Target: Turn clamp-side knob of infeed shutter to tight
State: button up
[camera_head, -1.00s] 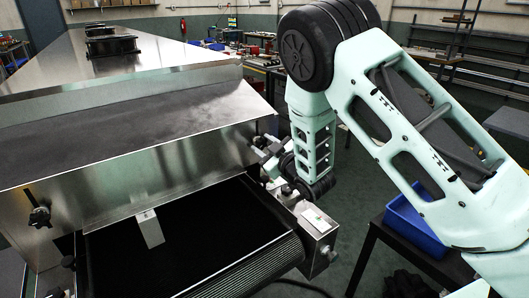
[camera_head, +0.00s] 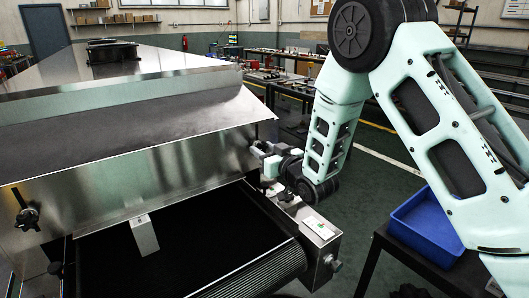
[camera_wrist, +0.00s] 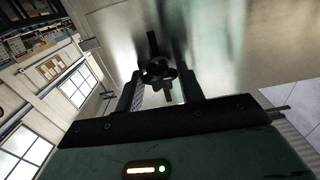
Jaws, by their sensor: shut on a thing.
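The infeed shutter (camera_head: 130,180) is a shiny steel panel across the dryer's mouth. In the wrist view a black lobed knob (camera_wrist: 157,72) on a dark stem stands in front of the steel. My gripper (camera_wrist: 160,84) has one finger on each side of this knob and is shut on it. In the head view my gripper (camera_head: 262,158) is at the right end of the shutter, and the knob there is hidden or too small to make out. A second black knob (camera_head: 27,215) sits at the shutter's left end, apart from my gripper.
A dark conveyor belt (camera_head: 200,240) runs out below the shutter, with a small metal plate (camera_head: 145,237) over it. A steel box with a label (camera_head: 320,228) stands just below my wrist. A blue bin (camera_head: 430,222) sits on a dark table at right.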

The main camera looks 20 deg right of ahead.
jog(key=shift+f, duration=0.1)
jog(key=o, duration=1)
jog(key=p+v, duration=0.9)
jog(key=v, duration=0.8)
jog(key=shift+s, duration=0.25)
